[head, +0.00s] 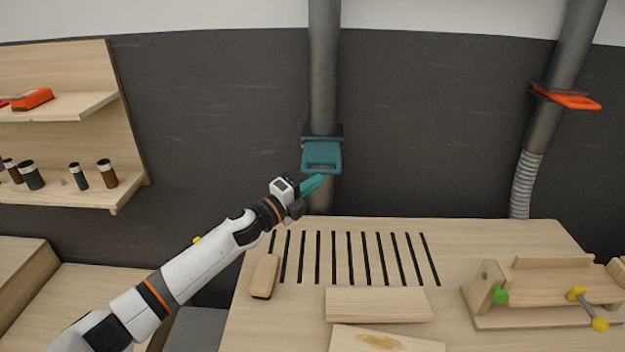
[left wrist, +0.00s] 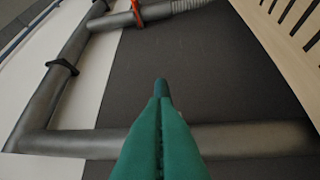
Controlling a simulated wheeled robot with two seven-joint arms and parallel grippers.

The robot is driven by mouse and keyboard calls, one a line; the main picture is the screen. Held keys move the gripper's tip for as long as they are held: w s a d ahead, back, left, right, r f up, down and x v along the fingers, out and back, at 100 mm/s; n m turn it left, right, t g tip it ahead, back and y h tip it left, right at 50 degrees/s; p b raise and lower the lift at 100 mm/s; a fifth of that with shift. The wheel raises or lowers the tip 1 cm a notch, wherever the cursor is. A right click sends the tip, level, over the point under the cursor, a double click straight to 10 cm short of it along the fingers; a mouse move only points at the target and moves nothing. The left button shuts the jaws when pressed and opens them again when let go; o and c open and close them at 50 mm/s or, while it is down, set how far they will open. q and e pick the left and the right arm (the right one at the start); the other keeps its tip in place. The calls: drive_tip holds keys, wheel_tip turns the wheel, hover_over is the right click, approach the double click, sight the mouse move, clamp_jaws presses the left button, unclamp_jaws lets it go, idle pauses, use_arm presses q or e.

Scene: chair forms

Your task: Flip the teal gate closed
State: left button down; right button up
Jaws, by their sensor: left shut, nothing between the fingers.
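The teal gate (head: 321,157) sits in a dark collar on the grey vertical pipe in the middle of the head view. Its handle plate sticks out from the front of the pipe, with a slot near its lower edge. My left gripper (head: 316,182) is just below the plate, with its green fingers shut and nothing between them. Whether the fingertips touch the plate I cannot tell. The left wrist view shows the shut fingers (left wrist: 161,125) in front of a pipe; I cannot make out the teal gate there. My right gripper is not in view.
An orange gate (head: 567,97) is on the right pipe (head: 545,120). Below is a slotted wooden bench (head: 480,240) with wooden blocks and a clamp fixture (head: 540,290). A wooden shelf (head: 85,105) with small jars stands at left. The dark wall around the teal gate is clear.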

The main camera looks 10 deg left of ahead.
sight(313, 159)
use_arm(q)
drive_tip(key=shift+w, duration=0.15)
drive_tip(key=w+b, duration=0.1)
drive_tip(key=w, duration=0.1)
drive_tip(key=w+a+b, duration=0.1)
drive_tip(key=w+b, duration=0.1)
drive_tip(key=w, duration=0.1)
drive_tip(key=w+b, duration=0.2)
drive_tip(key=shift+w+a+f, duration=0.2)
drive_tip(key=shift+w+a, duration=0.05)
drive_tip(key=shift+w+r, duration=0.1)
drive_tip(key=shift+w, duration=0.2)
drive_tip(key=shift+a+r, duration=0.15)
drive_tip(key=shift+r, duration=0.2)
